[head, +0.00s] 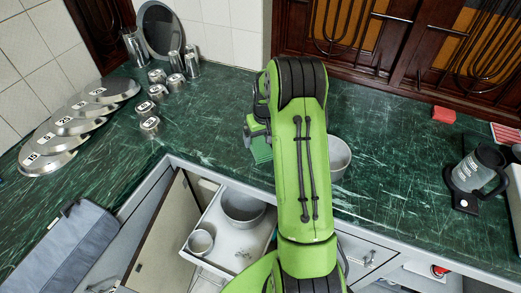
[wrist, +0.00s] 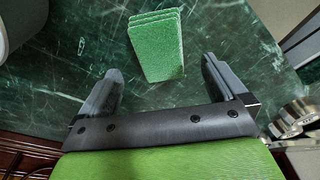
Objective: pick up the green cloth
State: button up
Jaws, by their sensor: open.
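The green cloth (wrist: 157,50) looks like a thick, folded green block with a rough texture. It lies on the dark green marbled counter, ahead of and roughly between my open fingers in the wrist view. In the head view, part of the cloth (head: 261,150) shows just below my gripper (head: 258,138), and my arm hides the rest. In the wrist view my gripper (wrist: 158,88) is open and empty, with the cloth's near end close to the space between the fingertips. I cannot tell the height of the fingers above the counter.
A grey bowl (head: 338,157) stands right of my arm. An open drawer (head: 225,228) with pots is below the counter edge. Metal cups (head: 158,92) and lids (head: 68,126) are at left; a blender jug (head: 478,170) and red block (head: 444,114) at right.

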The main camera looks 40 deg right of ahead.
aim_at(261, 147)
jog(key=f, duration=0.5)
jog(key=shift+w+b, duration=0.3)
jog(key=shift+w, duration=0.1)
jog(key=shift+r, duration=0.1)
jog(key=shift+c, duration=0.2)
jog(key=c, duration=1.2)
notch_tip(261, 147, up, 10)
jog(key=p, duration=0.1)
jog(key=shift+p, duration=0.3)
jog(key=o, duration=0.5)
jog(key=c, duration=0.3)
jog(key=shift+a, duration=0.1)
